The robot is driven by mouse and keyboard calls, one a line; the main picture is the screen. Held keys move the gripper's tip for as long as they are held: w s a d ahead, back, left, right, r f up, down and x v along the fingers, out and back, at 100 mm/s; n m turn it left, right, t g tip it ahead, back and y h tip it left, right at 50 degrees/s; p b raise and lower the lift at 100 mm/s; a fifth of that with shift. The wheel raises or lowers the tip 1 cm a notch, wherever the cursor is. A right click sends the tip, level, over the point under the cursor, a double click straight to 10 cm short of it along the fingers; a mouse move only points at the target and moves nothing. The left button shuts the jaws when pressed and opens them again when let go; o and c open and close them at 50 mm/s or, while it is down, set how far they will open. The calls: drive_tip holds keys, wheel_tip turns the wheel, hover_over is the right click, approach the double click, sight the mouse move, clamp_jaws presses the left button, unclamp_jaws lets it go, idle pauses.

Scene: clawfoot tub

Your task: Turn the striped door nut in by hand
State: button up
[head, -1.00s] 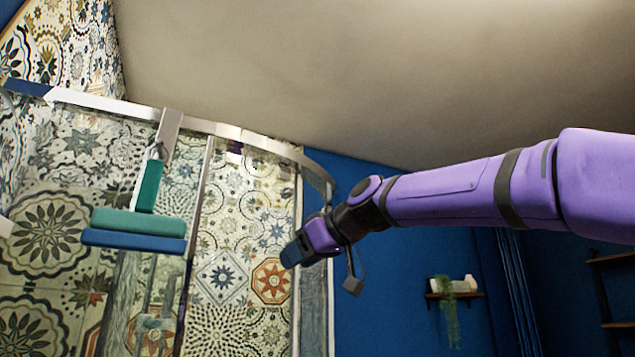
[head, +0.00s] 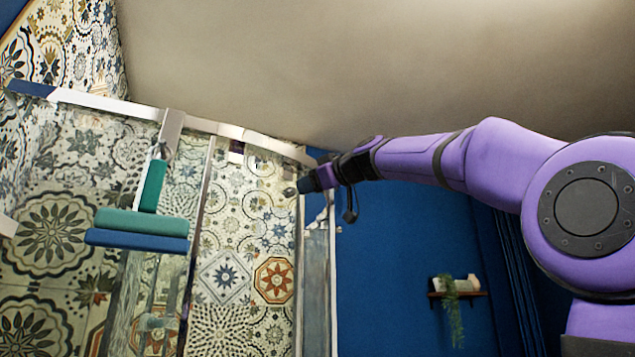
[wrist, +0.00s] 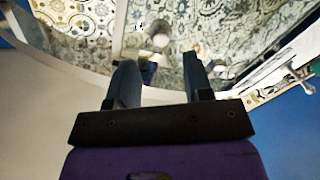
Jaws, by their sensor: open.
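A small black-and-white patterned piece (wrist: 140,27) shows on the glass ahead of my fingers in the wrist view. It may be the striped door nut, but it is too small to be sure. A blurred pale round knob (wrist: 160,40) shows just beside it. I cannot make out the nut in the head view. My gripper (head: 305,185) is up near the right end of the curved rail, by the door edge. In the wrist view my gripper (wrist: 160,78) has its two dark fingers spread, with nothing held between them.
A curved metal rail (head: 235,131) runs along the top of the glass enclosure. A green and blue squeegee (head: 140,222) hangs from it at the left. Patterned tiles (head: 245,235) show through the glass. A small shelf with a plant (head: 455,294) is on the blue wall at the right.

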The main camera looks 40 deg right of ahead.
sight(294, 191)
drive_tip(key=shift+w+a, duration=0.15)
drive_tip(key=shift+w, duration=1.1)
drive_tip(key=shift+w+a, duration=0.15)
drive_tip(key=shift+w, duration=1.1)
drive_tip(key=shift+w, duration=0.2)
drive_tip(key=c, duration=0.7)
drive_tip(key=o, duration=0.7)
drive_tip(key=shift+m, duration=0.4)
drive_tip(key=shift+c, duration=0.2)
drive_tip(key=s, duration=0.6)
drive_tip(key=shift+d, duration=0.3)
